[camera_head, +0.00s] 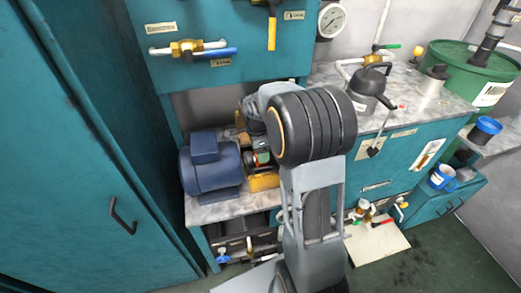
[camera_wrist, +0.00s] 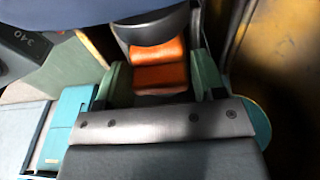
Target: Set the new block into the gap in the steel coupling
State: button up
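In the wrist view an orange block (camera_wrist: 160,77) with a stepped face lies between the two greenish fingers of my gripper (camera_wrist: 160,58). The fingers appear to touch its sides, one on the left and one on the right. A curved grey metal part (camera_wrist: 150,28), apparently the steel coupling, is right above the block in the picture. Its gap cannot be made out, and I cannot tell whether the block is inside it.
The motor stands on a grey bench (camera_head: 222,207) in a teal recess. A tall teal cabinet (camera_head: 90,150) is at the left. A yellow piece (camera_head: 264,182) lies near the bench front. A kettle-like dark can (camera_head: 368,85) and a green drum (camera_head: 452,75) stand at the right.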

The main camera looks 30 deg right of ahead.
jog(key=shift+o, duration=1.4)
jog(key=shift+r, duration=0.1)
jog(key=r, duration=0.2)
jog(key=r+p, duration=0.1)
jog(key=r, duration=0.1)
jog(key=a+r+p, duration=0.1)
jog(key=r, duration=0.2)
jog(key=shift+r, duration=0.1)
jog(key=s+a+n+t, duration=0.1)
jog(key=s+a+n, duration=0.1)
jog(key=s+n, duration=0.3)
jog(key=s+a+n+t, duration=0.1)
jog(key=s+a+n, duration=0.2)
jog(key=s+n, duration=0.3)
jog(key=s+a+r+n+t+y, duration=0.1)
jog(key=s+a+n, duration=0.2)
jog(key=n, duration=0.6)
jog(key=shift+s+a, duration=0.15)
jog(key=shift+s, duration=1.1)
jog(key=shift+r, duration=0.15)
